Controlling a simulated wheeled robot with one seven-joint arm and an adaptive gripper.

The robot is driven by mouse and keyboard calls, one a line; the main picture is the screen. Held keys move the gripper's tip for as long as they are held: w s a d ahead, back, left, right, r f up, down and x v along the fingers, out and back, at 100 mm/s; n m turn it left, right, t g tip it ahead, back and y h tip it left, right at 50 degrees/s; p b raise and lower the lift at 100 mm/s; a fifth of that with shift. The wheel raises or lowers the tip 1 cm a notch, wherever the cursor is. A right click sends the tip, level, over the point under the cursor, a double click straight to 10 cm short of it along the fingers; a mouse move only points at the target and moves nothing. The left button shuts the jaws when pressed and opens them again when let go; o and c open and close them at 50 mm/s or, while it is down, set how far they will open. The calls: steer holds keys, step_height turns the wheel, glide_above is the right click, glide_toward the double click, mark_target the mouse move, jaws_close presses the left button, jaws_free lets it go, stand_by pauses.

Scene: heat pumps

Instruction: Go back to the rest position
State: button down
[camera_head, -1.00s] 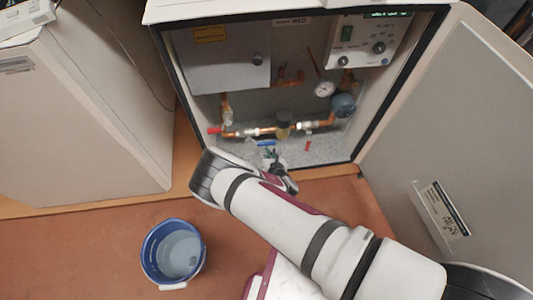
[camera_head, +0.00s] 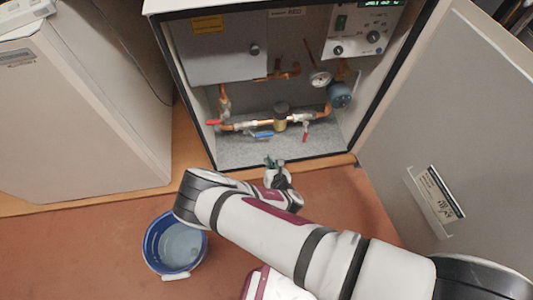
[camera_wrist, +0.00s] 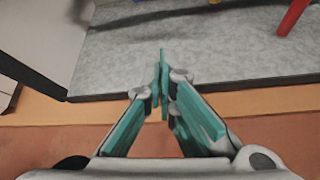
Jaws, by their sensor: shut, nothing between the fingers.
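My gripper (camera_head: 275,166) is at the front lower edge of the open heat pump cabinet (camera_head: 290,157) in the head view. In the wrist view its teal fingers (camera_wrist: 163,80) are together and hold nothing. They point toward the grey speckled cabinet floor (camera_wrist: 215,50), with the front edge below their tips in the picture. My arm reaches in from the lower right and covers part of the reddish floor.
Inside the cabinet are copper pipes with a blue valve handle (camera_head: 264,135), red handles (camera_head: 305,136) and a gauge (camera_head: 320,79). The open door (camera_head: 450,150) stands at right. A blue bucket (camera_head: 150,247) stands on the floor beside my arm. Another cabinet (camera_head: 75,120) is at left.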

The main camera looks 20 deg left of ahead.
steer(key=shift+s+d+r, duration=0.25)
steer(key=shift+s+r, duration=0.05)
steer(key=shift+s, duration=0.15)
stand_by(0.3)
